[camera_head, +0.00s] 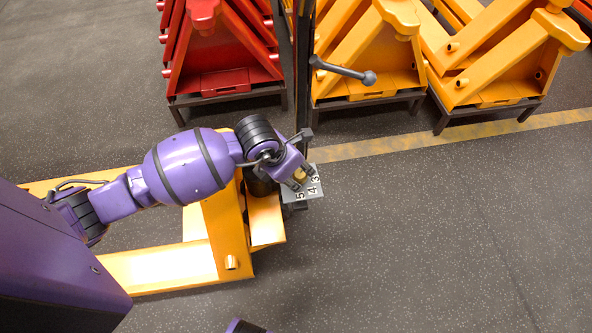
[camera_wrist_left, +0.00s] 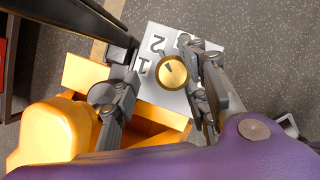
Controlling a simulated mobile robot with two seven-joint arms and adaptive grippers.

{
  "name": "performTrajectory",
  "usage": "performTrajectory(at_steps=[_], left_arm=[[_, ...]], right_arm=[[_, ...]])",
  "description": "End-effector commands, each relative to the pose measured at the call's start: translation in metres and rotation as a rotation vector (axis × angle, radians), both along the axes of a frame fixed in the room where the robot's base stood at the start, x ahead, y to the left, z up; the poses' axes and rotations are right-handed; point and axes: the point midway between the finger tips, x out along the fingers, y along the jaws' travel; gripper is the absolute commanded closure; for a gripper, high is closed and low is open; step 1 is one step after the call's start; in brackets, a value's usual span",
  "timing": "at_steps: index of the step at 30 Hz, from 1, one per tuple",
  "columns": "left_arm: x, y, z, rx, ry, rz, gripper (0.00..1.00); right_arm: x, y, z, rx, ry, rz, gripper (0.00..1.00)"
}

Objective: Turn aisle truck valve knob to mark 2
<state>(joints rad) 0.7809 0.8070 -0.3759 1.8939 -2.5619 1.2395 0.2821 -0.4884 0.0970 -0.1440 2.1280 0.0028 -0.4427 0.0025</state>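The gold valve knob (camera_wrist_left: 171,73) sits on a light grey plate (camera_wrist_left: 178,103) with dark numerals; marks 1 and 2 show in the left wrist view. The knob's dark pointer tilts up and left, apparently between 1 and 2. In the head view the plate (camera_head: 318,192) shows 3, 4 and 5, and the knob (camera_head: 299,174) is partly covered. My left gripper (camera_wrist_left: 160,82) is open around the knob. Its right finger is very close to the knob; contact is unclear. Its left finger stands apart from it. My right gripper is out of view.
The orange aisle truck (camera_head: 175,265) lies under my left arm. A dark upright post (camera_head: 303,70) with a grey lever (camera_head: 345,70) rises beside the plate. Red (camera_head: 222,55) and yellow racks (camera_head: 365,50) stand behind. The floor to the right is clear.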

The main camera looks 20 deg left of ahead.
Motion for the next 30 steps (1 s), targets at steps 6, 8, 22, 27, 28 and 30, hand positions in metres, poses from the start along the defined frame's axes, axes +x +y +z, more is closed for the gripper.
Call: performTrajectory(at_steps=[6, 8, 22, 27, 28, 30], left_arm=[[-0.002, 0.000, -0.002, 0.001, 0.005, -0.002, 0.62], [-0.003, -0.001, -0.002, 0.000, 0.005, -0.003, 0.62], [-0.010, 0.001, 0.020, -0.003, 0.002, -0.007, 0.62], [-0.023, 0.007, 0.055, -0.003, 0.000, -0.007, 0.62], [-0.025, 0.008, 0.061, -0.003, 0.000, -0.007, 0.62], [-0.030, 0.011, 0.074, -0.002, 0.001, -0.006, 0.62]], right_arm=[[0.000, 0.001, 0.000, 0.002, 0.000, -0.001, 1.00], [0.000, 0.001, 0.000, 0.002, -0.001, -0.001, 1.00], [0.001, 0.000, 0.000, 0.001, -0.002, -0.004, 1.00], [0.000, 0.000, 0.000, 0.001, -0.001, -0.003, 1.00], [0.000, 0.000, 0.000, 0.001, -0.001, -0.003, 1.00], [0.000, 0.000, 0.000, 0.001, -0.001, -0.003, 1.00]])
